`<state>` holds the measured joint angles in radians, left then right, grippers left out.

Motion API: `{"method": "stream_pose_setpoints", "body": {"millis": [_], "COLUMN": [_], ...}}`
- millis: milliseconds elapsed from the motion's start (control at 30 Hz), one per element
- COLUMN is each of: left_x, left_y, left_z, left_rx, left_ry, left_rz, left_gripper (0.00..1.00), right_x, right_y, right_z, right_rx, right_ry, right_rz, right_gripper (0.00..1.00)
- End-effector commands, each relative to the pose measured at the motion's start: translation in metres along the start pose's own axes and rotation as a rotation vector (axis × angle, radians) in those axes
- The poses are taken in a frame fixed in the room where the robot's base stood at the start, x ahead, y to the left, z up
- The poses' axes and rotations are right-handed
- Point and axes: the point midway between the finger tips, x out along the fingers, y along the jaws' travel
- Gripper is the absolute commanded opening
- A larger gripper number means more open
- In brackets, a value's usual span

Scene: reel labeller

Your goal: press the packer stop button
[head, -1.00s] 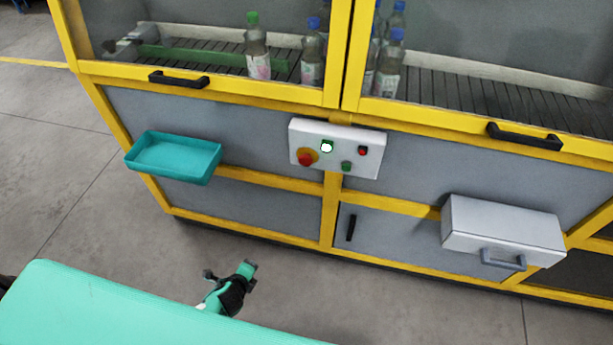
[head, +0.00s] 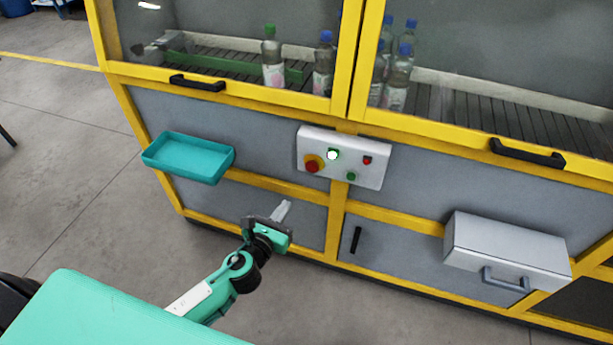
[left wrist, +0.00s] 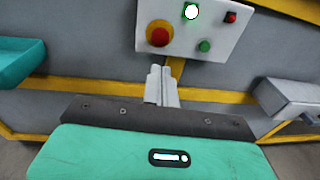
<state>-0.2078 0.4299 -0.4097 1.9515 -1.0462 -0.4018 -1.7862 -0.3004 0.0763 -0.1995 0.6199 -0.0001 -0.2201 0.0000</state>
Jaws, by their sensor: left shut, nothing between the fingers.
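A white control panel (head: 345,158) is fixed to the yellow-framed machine. In the head view it bears a large red button on a yellow collar (head: 313,164), a lit white-green button (head: 333,155), a small red button (head: 367,160) and a small green button (head: 351,176). The panel also shows in the left wrist view (left wrist: 176,43), with the small red button (left wrist: 231,17) at its right. I cannot read any labels. My left gripper (head: 285,207) is shut and empty, below and in front of the panel, apart from it. Its closed fingers (left wrist: 160,86) point towards the panel. My right gripper is not in view.
A teal tray (head: 188,176) sticks out from the machine left of the panel. A grey box with a handle (head: 508,247) juts out at the right. Black door handles (head: 198,83) are above. Bottles (head: 273,75) stand behind the glass. Open floor lies at left.

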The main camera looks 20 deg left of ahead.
Motion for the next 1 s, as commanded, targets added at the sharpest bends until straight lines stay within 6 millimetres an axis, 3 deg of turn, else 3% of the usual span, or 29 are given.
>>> {"method": "stream_pose_setpoints", "body": {"millis": [267,800,1000], "left_x": [0.013,0.112,0.134], "left_y": [0.000,-0.001,0.000], "left_z": [0.001,0.001,-0.001], "left_rx": [-0.001,-0.004,-0.004], "left_ry": [0.000,0.000,0.002], "left_rz": [0.001,0.001,0.001], "left_gripper": [0.00,0.00,0.00], "right_x": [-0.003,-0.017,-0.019], "right_y": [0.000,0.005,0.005], "right_z": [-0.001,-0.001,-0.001], "right_rx": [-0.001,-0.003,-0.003], "right_ry": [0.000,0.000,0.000], "right_rz": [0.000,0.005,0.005], "right_gripper": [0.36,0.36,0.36]}}
